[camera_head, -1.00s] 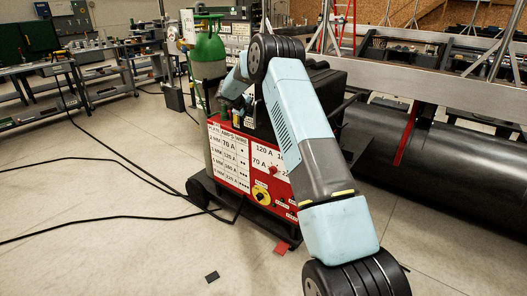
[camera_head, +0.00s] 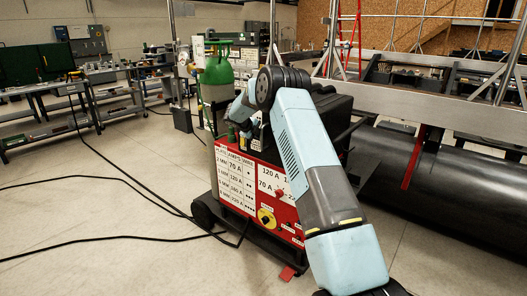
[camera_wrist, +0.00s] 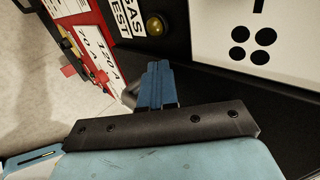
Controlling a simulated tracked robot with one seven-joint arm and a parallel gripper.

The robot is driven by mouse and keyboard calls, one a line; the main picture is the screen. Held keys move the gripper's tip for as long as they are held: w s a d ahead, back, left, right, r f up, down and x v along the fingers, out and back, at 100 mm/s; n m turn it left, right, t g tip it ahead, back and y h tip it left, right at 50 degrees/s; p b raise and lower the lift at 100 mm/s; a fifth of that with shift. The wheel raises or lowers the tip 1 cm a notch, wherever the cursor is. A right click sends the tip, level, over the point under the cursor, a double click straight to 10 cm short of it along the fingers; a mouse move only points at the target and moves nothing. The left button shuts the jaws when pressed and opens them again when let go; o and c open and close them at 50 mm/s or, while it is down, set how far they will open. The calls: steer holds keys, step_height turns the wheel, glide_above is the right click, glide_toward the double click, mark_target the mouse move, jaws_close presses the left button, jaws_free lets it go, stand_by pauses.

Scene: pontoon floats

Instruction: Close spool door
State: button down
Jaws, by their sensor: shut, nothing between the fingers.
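The welding machine (camera_head: 262,195) with a red, labelled front stands mid-picture in the head view, behind my bent arm. In the wrist view its red and white front (camera_wrist: 85,40) is at upper left. A dark surface there carries a white panel (camera_wrist: 270,30) with black dots at upper right. I cannot tell for certain which part is the spool door, or how far it stands open. My gripper (camera_wrist: 158,68) shows blue fingers, shut and empty, in front of the dark surface below a brass-coloured button (camera_wrist: 155,24). Whether they touch anything is unclear. In the head view my gripper is hidden.
A green gas cylinder (camera_head: 216,80) stands behind the machine. Black cables (camera_head: 120,180) run over the floor at left. A long dark cylinder (camera_head: 450,190) lies under a metal beam at right. The floor at front left is otherwise clear.

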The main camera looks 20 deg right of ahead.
steer(key=s+a+f+v, duration=0.1)
steer(key=f+v, duration=0.1)
steer(key=v, duration=1)
steer(key=s+a+r+n+t+y, duration=0.15)
steer(key=r+n+t, duration=0.25)
steer(key=r, duration=0.7)
steer(key=s+a+r+n+t+y, duration=0.15)
steer(key=r+n+t, duration=0.25)
steer(key=r, duration=0.6)
steer(key=s+a+r+n+t+y, duration=0.2)
steer(key=s+a+r+n+y, duration=0.35)
steer(key=s+r+n, duration=0.6)
steer(key=s+a+f+n+g+y, duration=0.1)
steer(key=s+f+n+g, duration=0.15)
steer(key=s, duration=0.85)
steer(key=s+a+f+n+g+y, duration=0.1)
steer(key=s+n+y, duration=0.15)
steer(key=s, duration=0.85)
steer(key=s+d+f+n+g+h, duration=0.1)
steer(key=s+f, duration=0.3)
steer(key=s, duration=0.4)
steer(key=s+d+f+n+g+h, duration=0.1)
steer(key=s+d+f, duration=0.3)
steer(key=s, duration=0.4)
steer(key=s+d+f+n+g+h, duration=0.1)
steer(key=s+d+f+n+g, duration=0.2)
steer(key=s, duration=0.6)
steer(key=shift+f+g+h, duration=0.35)
steer(key=shift+f+h, duration=0.05)
